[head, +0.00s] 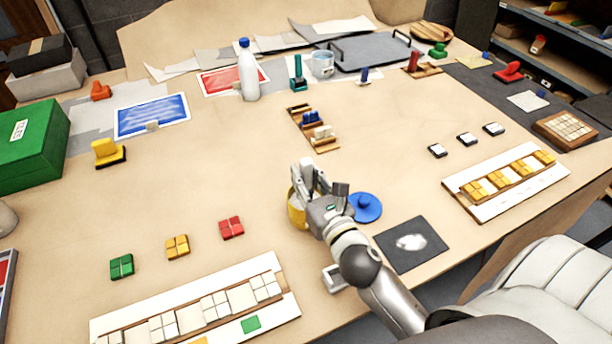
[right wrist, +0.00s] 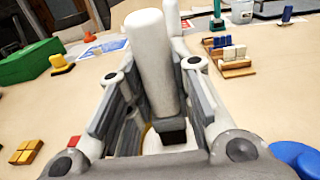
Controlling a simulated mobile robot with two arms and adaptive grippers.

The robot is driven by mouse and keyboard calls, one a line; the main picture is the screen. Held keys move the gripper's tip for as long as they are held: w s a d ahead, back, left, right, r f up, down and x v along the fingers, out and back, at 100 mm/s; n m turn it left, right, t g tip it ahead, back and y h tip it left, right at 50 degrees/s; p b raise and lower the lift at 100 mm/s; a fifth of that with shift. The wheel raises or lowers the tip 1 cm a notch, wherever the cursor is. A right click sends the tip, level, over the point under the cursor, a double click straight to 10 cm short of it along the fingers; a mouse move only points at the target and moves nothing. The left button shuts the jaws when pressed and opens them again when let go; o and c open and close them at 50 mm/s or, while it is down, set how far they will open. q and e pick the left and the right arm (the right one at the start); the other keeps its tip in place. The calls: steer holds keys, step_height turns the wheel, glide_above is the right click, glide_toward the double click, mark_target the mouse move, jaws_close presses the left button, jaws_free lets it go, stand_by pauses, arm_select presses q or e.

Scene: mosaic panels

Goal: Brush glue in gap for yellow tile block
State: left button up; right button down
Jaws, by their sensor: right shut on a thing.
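My right gripper (head: 304,188) is shut on a pale, thick-handled tool, likely the brush (right wrist: 152,60), in the right wrist view. The tool's lower end is dark and stands in or over a yellow-rimmed pot (head: 296,211), mostly hidden by the gripper. The yellow tile block (head: 177,246) lies on the table left of the gripper, between a green block (head: 122,267) and a red block (head: 231,228). The white mosaic panel (head: 272,263) lies at the front left, with cream tiles in a row and yellow and green marks on its near border. My left gripper is out of view.
A blue round lid (head: 365,207) and a dark mat (head: 409,264) with a pale smear lie right of the gripper. A second panel (head: 550,179) with yellow tiles lies at the right. The table between the blocks and front panel is clear.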

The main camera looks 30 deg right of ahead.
mark_target(306, 160)
steer(key=shift+f, duration=0.4)
steer(key=shift+s+f, duration=0.1)
steer(key=shift+f, duration=0.05)
stand_by(1.1)
step_height(306, 160, up, 7)
steer(key=p, duration=0.7)
steer(key=shift+r, duration=0.2)
steer(key=shift+f, duration=0.1)
stand_by(0.5)
steer(key=s+a+f+b, duration=0.1)
steer(key=s+a+b, duration=0.1)
steer(key=s, duration=0.3)
steer(key=s+a+f+y+b, duration=0.1)
steer(key=s+a+f+b, duration=0.1)
steer(key=s, duration=0.4)
steer(key=shift+s+a+f+n+b, duration=0.25)
steer(key=shift+a+b, duration=0.2)
steer(key=shift+b, duration=0.7)
